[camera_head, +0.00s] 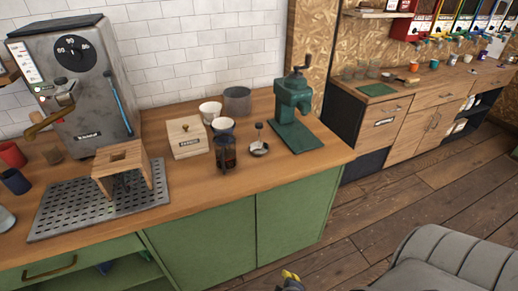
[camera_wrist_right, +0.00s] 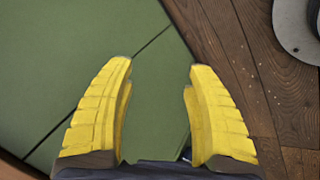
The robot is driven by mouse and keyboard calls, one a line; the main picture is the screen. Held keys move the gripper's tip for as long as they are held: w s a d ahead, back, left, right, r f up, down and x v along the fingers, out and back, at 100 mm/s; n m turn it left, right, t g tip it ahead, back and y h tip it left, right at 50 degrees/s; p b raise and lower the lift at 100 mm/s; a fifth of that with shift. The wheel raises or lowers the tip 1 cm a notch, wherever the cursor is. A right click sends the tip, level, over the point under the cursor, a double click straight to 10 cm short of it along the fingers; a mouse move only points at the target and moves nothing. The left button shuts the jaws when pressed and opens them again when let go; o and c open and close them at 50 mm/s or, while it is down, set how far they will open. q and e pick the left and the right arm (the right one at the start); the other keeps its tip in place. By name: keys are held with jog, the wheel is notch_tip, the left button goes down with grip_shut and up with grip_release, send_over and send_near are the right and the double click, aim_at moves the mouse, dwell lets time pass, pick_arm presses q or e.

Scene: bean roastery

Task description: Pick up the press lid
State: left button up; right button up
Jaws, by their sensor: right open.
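My right gripper (camera_head: 290,275) shows at the bottom edge of the head view as a yellow fingertip, low in front of the green cabinet and well apart from the lid. In the right wrist view its two yellow fingers (camera_wrist_right: 158,78) are spread with nothing between them. The lid is not in the wrist view. My left gripper is not in view.
A green grinder (camera_head: 293,98) stands right of the lid on a green mat. A wooden box (camera_head: 187,138), white cups and a grey canister (camera_head: 237,101) stand behind. The espresso machine (camera_head: 75,85) is at left. A grey chair (camera_head: 440,262) is at lower right. The counter's front strip is clear.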

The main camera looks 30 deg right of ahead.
jog(key=s+d+r+t+h, duration=0.1)
jog(key=d+r, duration=0.1)
jog(key=r, duration=0.7)
jog(key=d+r+h, duration=0.1)
jog(key=d+r, duration=0.1)
jog(key=r, duration=0.6)
jog(key=m+t+h, duration=0.4)
jog(key=m+t, duration=0.4)
jog(key=m, duration=0.5)
send_near(259, 127)
jog(key=shift+m, duration=0.3)
jog(key=x, duration=1.1)
jog(key=shift+w+d+f, duration=0.1)
jog(key=shift+w+d, duration=0.05)
jog(key=shift+w, duration=0.1)
grip_shut()
